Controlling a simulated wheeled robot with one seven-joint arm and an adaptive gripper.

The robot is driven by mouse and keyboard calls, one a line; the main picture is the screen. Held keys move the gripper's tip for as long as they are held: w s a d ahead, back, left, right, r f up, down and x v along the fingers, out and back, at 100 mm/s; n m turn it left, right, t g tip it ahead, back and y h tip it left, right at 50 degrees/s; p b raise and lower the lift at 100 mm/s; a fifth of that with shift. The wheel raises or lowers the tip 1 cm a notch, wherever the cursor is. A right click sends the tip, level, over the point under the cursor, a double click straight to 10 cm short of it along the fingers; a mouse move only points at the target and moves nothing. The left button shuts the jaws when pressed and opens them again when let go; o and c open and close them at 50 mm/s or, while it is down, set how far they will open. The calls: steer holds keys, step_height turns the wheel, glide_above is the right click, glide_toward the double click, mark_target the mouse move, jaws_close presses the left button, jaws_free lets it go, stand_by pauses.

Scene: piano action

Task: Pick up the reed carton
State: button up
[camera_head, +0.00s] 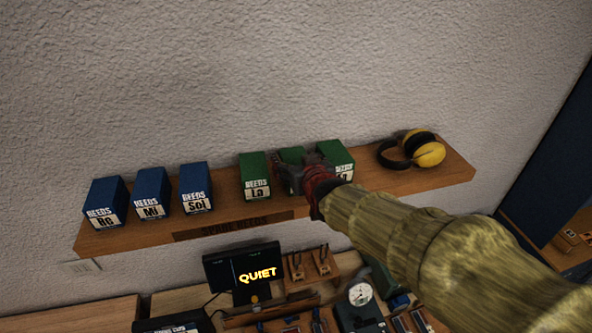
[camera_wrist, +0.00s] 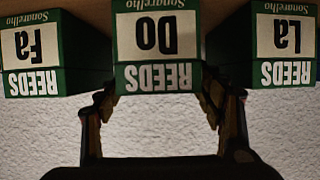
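Several reed cartons stand in a row on a wall shelf (camera_head: 350,192). The green carton "Do" (camera_head: 291,155) is mostly hidden behind my gripper in the head view. In the wrist view the "DO" carton (camera_wrist: 157,45) is central and appears upside down. My gripper (camera_head: 288,176) is in front of it. In the wrist view my gripper (camera_wrist: 158,100) is open, with one finger near each side of the "DO" carton; contact cannot be told. Green cartons "La" (camera_head: 254,176) and "Fa" (camera_head: 337,158) stand on either side.
Blue cartons "Re" (camera_head: 106,202), "Mi" (camera_head: 152,192) and "Sol" (camera_head: 195,187) stand at the shelf's left. Yellow ear defenders (camera_head: 412,150) lie at its right. Below are a "QUIET" sign (camera_head: 243,270) and a tool-covered bench. The gaps beside "DO" are narrow.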

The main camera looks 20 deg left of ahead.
steer(key=c, duration=1.2)
steer(key=shift+r, duration=0.1)
steer(key=shift+c, duration=0.6)
